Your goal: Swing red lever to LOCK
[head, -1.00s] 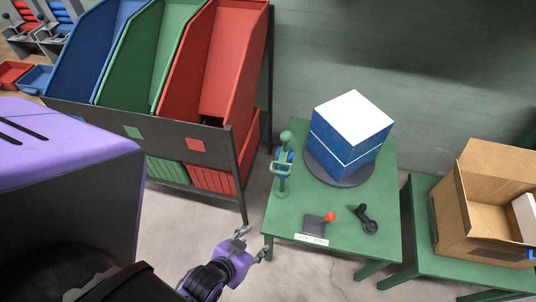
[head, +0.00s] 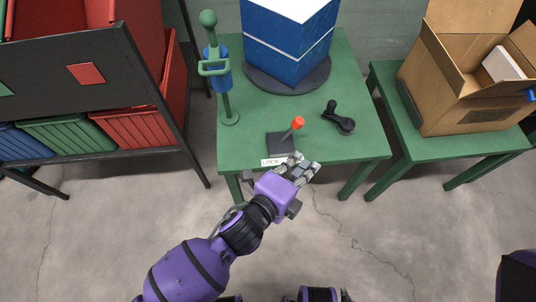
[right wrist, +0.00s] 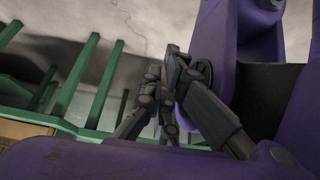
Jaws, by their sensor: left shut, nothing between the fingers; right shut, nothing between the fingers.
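The red lever (head: 298,123) is a short stick with a red knob on a dark base plate (head: 282,147) at the front of the green table. It leans up and to the right in the head view. A white label reading LOCK (head: 271,162) is at the table's front edge, its right end partly hidden by my gripper. My left gripper (head: 302,165) is shut and empty, at the table's front edge just below the lever in the picture, apart from the red knob. In the right wrist view, my right gripper (right wrist: 165,125) is shut and empty, away from the lever.
The green table (head: 245,147) also holds a black crank handle (head: 340,120), a blue-and-white box (head: 287,45) on a dark round turntable (head: 260,83), and a green post (head: 226,100) with a blue part. An open cardboard box (head: 455,95) stands on another table at right. Bins are left.

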